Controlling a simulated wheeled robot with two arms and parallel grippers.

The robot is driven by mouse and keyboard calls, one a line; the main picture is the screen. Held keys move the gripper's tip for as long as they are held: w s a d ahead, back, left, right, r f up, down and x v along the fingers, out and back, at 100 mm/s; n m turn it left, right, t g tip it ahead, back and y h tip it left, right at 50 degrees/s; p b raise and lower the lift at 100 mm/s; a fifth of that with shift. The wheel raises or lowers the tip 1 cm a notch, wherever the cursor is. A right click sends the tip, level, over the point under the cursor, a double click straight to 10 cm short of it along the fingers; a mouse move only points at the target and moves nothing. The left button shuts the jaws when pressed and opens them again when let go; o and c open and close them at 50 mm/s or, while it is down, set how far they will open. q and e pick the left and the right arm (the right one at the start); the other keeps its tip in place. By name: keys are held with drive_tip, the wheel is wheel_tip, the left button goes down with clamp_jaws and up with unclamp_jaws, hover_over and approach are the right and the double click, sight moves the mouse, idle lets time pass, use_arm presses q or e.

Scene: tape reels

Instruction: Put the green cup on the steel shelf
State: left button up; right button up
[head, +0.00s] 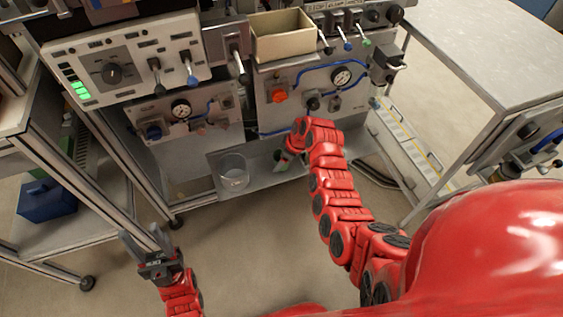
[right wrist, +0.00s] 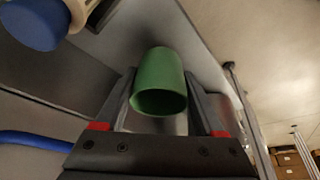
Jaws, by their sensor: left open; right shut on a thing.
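The green cup (right wrist: 160,78) sits between the two fingers of my right gripper (right wrist: 160,100) in the right wrist view, with its open end toward the camera. The gripper is shut on it. In the head view my right gripper (head: 287,156) is low in front of the machine, over the steel shelf (head: 264,182), and largely hides the cup. I cannot tell whether the cup touches the shelf. My left gripper (head: 146,240) is open and empty at the lower left, away from the shelf.
A clear glass (head: 234,174) stands on the shelf left of my right gripper. Above are panels with gauges, levers and a beige bin (head: 282,38). A grey table (head: 495,45) stands at right, and a blue box (head: 47,203) at left.

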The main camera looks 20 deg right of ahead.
drive_tip(key=shift+f, duration=0.55)
drive_tip(key=shift+f, duration=0.15)
drive_tip(key=o, duration=1.3)
drive_tip(key=shift+r, duration=0.25)
drive_tip(key=p+v, duration=0.1)
drive_tip(key=v, duration=1)
drive_tip(key=shift+s+d+r, duration=0.15)
drive_tip(key=shift+s+r, duration=0.05)
drive_tip(key=shift+r, duration=0.15)
